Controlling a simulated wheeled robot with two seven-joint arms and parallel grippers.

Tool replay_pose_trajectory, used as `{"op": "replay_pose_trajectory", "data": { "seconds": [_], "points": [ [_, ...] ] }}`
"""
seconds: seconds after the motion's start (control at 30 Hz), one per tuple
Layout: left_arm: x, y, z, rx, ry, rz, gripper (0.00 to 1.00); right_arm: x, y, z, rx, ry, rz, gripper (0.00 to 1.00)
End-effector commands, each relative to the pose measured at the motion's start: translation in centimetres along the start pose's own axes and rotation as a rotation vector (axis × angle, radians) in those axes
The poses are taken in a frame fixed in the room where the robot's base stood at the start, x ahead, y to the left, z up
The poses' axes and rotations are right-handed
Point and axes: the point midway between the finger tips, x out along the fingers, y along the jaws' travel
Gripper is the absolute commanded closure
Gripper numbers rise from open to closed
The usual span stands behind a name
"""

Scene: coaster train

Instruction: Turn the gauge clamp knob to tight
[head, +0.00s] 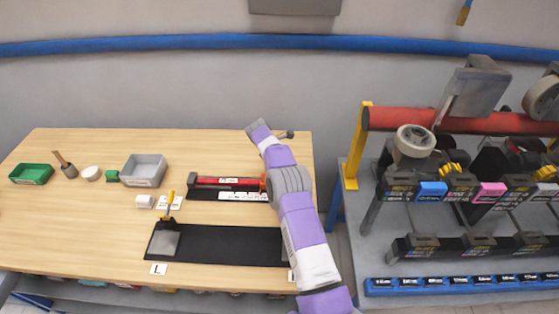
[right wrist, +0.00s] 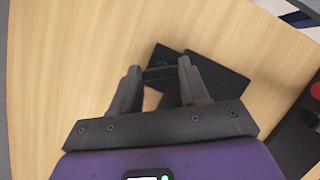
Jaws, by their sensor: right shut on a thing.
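My right arm reaches over the table's right part in the head view, and its gripper (head: 259,128) is at the far right of the tabletop, its fingers mostly hidden. In the right wrist view the gripper (right wrist: 158,72) is shut on a dark bar, which I take for the gauge clamp knob (right wrist: 160,73). It spans the gap between the fingertips. A black base (right wrist: 220,78) lies under and beside the fingertips. A small dark part (head: 287,134) shows beside the gripper in the head view. Any tight marking is not readable. My left gripper is not in view.
A red bar fixture (head: 207,182) lies nearer on the wooden table (head: 80,235). A black mat (head: 240,246) bears a grey plate with a yellow handle (head: 165,241). A grey bin (head: 144,170) and green tray (head: 31,174) stand left. A machine with a red beam (head: 395,119) stands right.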

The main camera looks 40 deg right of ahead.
Motion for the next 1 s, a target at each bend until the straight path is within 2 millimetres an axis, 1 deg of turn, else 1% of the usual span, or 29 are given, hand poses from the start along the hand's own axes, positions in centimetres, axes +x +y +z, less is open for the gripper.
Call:
{"op": "replay_pose_trajectory", "data": {
  "seconds": [0.5, 1.0],
  "points": [
    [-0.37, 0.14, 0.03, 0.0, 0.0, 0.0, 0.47, 0.05, 0.11, 0.04, 0.134, -0.001, -0.053, 0.86],
    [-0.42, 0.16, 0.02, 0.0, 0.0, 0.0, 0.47, 0.0, 0.14, 0.05, 0.166, 0.0, -0.066, 0.86]
  ]
}}
